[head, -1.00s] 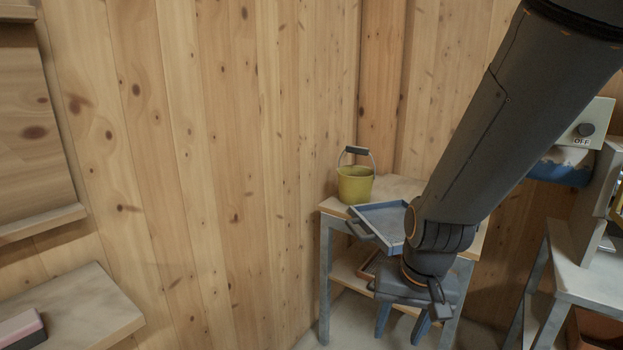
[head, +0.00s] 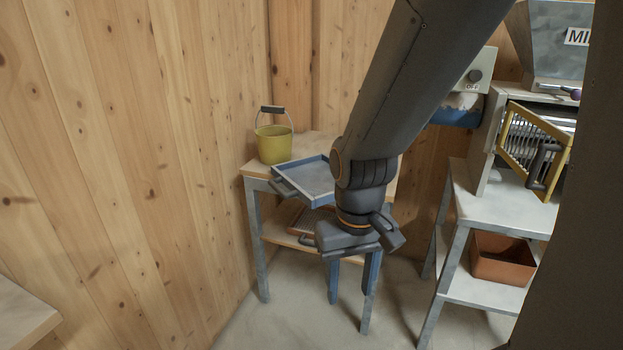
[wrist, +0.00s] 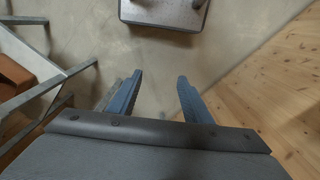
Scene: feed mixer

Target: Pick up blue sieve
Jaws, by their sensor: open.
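The blue sieve (head: 308,182) is a shallow square tray with a blue rim, a grey mesh floor and a dark handle at its left. It rests on the wooden-topped table (head: 255,170), its right side partly hidden behind my arm. My gripper (head: 350,310) points downward, open and empty, in front of the table and below the sieve's height. In the wrist view my gripper (wrist: 159,80) has its two blue fingers apart over bare floor. A grey speckled panel with a dark rim (wrist: 165,12) shows at the top there; I cannot tell what it is.
A yellow bucket (head: 274,144) stands behind the sieve. A metal stand (head: 500,208) with a brown bin (head: 502,262) is at the right. Wooden walls close in the left; floor in front is clear.

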